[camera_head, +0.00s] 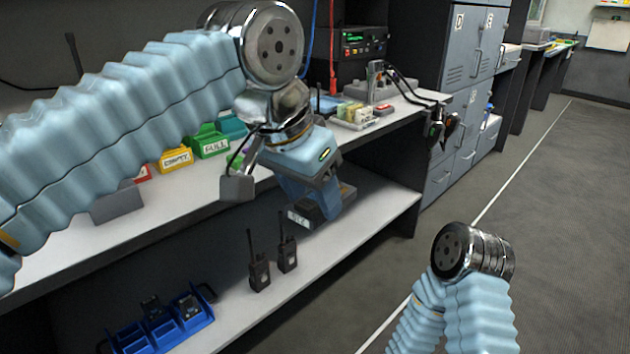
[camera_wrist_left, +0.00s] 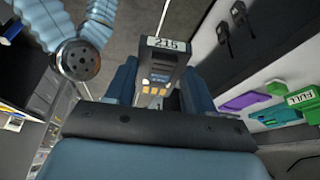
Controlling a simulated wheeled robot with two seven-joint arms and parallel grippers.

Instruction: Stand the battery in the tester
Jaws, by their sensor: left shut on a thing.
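My left gripper (camera_head: 318,196) is shut on a dark battery (camera_head: 331,202) and holds it in the air in front of the bench edge. In the left wrist view the battery (camera_wrist_left: 161,68) sits between the two blue-grey fingers, with a white label reading 215 and several small orange contacts. A grey device with an upright post (camera_head: 376,80) stands on the bench beyond the gripper; I cannot tell whether it is the tester. My right arm shows only in part, and its gripper is not in view.
A tray of small batteries (camera_head: 354,118), a black unit with a green display (camera_head: 361,41), and the yellow EMPTY (camera_head: 175,159) and green FULL (camera_head: 210,145) bins stand on the bench. Below are radios (camera_head: 259,268) and a blue charger (camera_head: 163,332). Open floor lies right.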

